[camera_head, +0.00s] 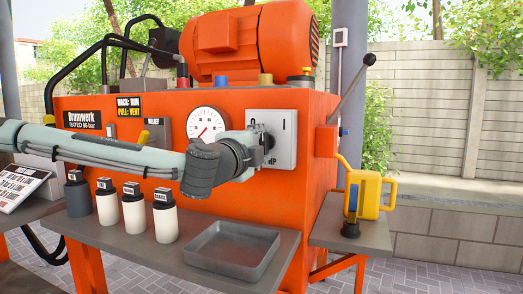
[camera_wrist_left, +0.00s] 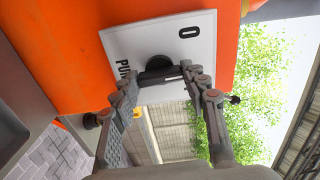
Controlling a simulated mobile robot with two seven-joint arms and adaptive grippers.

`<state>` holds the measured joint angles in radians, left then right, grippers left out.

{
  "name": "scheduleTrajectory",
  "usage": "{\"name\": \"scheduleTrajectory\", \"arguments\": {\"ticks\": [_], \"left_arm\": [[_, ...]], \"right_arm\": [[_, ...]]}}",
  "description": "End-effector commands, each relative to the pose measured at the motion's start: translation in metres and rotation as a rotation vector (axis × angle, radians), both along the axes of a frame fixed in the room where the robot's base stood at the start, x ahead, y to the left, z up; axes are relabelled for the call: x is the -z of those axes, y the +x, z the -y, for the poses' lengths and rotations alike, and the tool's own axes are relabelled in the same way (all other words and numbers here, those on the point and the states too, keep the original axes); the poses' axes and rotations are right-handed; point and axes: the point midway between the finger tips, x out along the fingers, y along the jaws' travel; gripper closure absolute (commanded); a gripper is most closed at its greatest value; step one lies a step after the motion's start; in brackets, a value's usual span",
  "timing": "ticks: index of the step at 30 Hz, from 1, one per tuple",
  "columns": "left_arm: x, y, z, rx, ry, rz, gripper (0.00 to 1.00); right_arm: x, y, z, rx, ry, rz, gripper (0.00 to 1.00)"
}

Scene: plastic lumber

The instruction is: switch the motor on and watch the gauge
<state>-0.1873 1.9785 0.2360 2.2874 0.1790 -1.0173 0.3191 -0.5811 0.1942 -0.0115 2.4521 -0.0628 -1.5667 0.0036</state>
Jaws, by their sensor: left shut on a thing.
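The orange motor (camera_head: 250,45) sits on top of the orange press housing (camera_head: 300,105). The round white gauge (camera_head: 206,124) is on the front panel; its face shows in part above my left arm, too small to read surely. The white switch plate (camera_head: 285,130) is right of the gauge. My left gripper (camera_head: 262,148) is at this plate and covers part of it. In the left wrist view, the plate (camera_wrist_left: 192,50) bears a "0" and a dark rotary switch (camera_wrist_left: 157,66). My left gripper (camera_wrist_left: 160,76) is shut on the switch's dark handle. My right gripper is out of view.
A grey tray (camera_head: 235,250) and several white bottles (camera_head: 133,212) stand on the front shelf. A yellow oil can (camera_head: 370,195) stands on the right side shelf. A lever (camera_head: 350,90) sticks up on the right.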

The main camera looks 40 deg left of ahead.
Motion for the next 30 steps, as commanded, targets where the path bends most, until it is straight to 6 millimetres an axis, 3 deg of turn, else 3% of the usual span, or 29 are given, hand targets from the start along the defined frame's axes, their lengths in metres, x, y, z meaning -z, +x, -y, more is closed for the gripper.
{"name": "scheduleTrajectory", "arguments": {"ticks": [3,15,30], "left_arm": [[0.001,0.000,0.000,0.000,0.108,-0.025,0.84],[0.001,0.000,0.000,0.000,0.442,-0.107,0.84],[0.000,0.000,0.000,-0.001,0.639,-0.154,0.84]], "right_arm": [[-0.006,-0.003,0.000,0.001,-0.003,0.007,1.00],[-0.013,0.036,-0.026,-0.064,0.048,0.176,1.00],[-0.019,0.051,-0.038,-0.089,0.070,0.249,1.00]]}}
